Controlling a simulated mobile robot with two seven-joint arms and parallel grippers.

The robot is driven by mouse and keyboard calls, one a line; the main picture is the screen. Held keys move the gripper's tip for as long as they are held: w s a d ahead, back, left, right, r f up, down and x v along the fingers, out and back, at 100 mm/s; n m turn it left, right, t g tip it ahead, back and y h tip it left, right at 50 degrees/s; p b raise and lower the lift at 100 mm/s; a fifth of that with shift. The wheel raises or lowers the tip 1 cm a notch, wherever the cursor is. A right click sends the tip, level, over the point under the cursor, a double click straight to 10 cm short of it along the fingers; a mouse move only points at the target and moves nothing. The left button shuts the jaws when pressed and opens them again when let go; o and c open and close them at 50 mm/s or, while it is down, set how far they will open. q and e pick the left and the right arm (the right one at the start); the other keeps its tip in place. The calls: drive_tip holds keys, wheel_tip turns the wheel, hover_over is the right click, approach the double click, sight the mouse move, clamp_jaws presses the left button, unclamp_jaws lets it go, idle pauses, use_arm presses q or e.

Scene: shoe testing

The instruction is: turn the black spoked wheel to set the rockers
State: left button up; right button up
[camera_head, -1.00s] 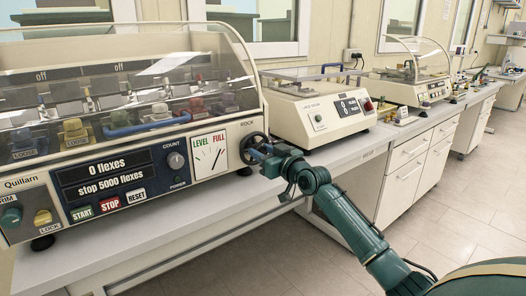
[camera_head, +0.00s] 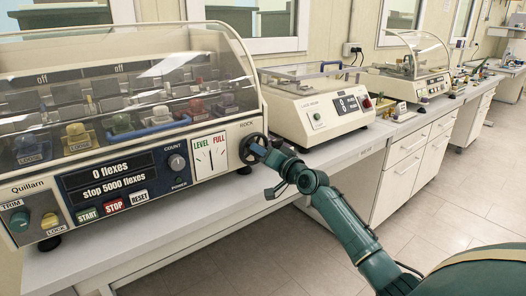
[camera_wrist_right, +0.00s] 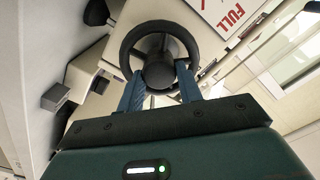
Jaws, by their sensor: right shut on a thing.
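The black spoked wheel (camera_head: 253,148) is on the right end of the cream Quillam machine's front panel, below the word ROCK. My right gripper (camera_head: 262,151) is at the wheel. In the right wrist view the wheel (camera_wrist_right: 183,30) faces me, and the blue fingers of my right gripper (camera_wrist_right: 160,82) are shut on it, one at each side of its hub. Beside the wheel, the LEVEL/FULL gauge (camera_head: 209,157) has its needle near upright. The rockers (camera_head: 110,105) sit under the clear hood, partly hidden by glare, with coloured pieces on them. My left gripper is out of view.
The panel reads 0 flexes and stop 5000 flexes (camera_head: 108,176), above START, STOP and RESET buttons. A second cream tester (camera_head: 320,110) stands close to the right of the wheel. The bench front edge (camera_head: 200,220) and floor are clear below.

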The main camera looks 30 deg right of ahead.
drive_tip(key=shift+m, duration=0.3)
drive_tip(key=o, duration=1)
drive_tip(key=s, duration=0.8)
drive_tip(key=s+d, duration=0.1)
drive_tip(key=s, duration=0.4)
drive_tip(key=shift+s, duration=0.1)
